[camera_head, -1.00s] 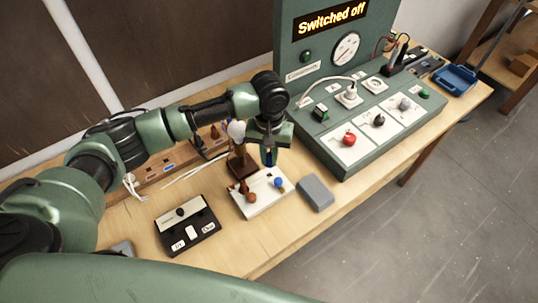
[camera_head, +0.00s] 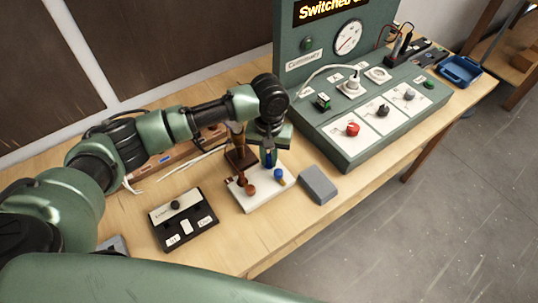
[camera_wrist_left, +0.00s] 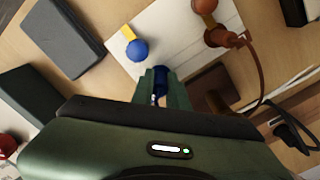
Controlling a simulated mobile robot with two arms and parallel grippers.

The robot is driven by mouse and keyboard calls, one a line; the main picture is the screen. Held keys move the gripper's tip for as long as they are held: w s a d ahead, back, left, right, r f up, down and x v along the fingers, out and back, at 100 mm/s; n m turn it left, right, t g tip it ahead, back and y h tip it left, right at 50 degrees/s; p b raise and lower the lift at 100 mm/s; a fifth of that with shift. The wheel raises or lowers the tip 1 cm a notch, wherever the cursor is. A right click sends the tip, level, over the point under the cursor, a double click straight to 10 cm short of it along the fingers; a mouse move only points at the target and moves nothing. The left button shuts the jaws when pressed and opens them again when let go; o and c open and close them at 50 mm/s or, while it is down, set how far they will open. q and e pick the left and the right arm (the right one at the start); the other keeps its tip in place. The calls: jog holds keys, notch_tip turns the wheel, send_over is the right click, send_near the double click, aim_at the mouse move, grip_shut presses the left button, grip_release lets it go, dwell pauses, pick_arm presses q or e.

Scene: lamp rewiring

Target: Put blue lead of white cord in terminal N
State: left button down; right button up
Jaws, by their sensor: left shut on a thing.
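My left gripper (camera_head: 268,158) is over the back part of a white board (camera_head: 262,199), pointing down. It is shut on a small dark blue piece, which shows between the fingers in the left wrist view (camera_wrist_left: 160,82). I take this piece for the blue lead, but its cord is hidden. A blue knob (camera_head: 279,174) with a yellow piece beside it stands on the board just in front of the gripper; it also shows in the left wrist view (camera_wrist_left: 137,50). A brown-orange knob (camera_head: 250,189) stands to its left. No N mark is readable. My right gripper is not in view.
A brown stand (camera_head: 240,156) is close left of the gripper. A grey block (camera_head: 318,184) lies right of the board, and a black switch box (camera_head: 184,219) lies left. A green control panel (camera_head: 350,145) stands behind. Bare table lies in front.

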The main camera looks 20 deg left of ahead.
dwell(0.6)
pick_arm(q)
jog(key=shift+p, duration=0.7)
dwell(1.0)
jog(key=shift+f, duration=0.55)
jog(key=c, duration=1.3)
grip_release()
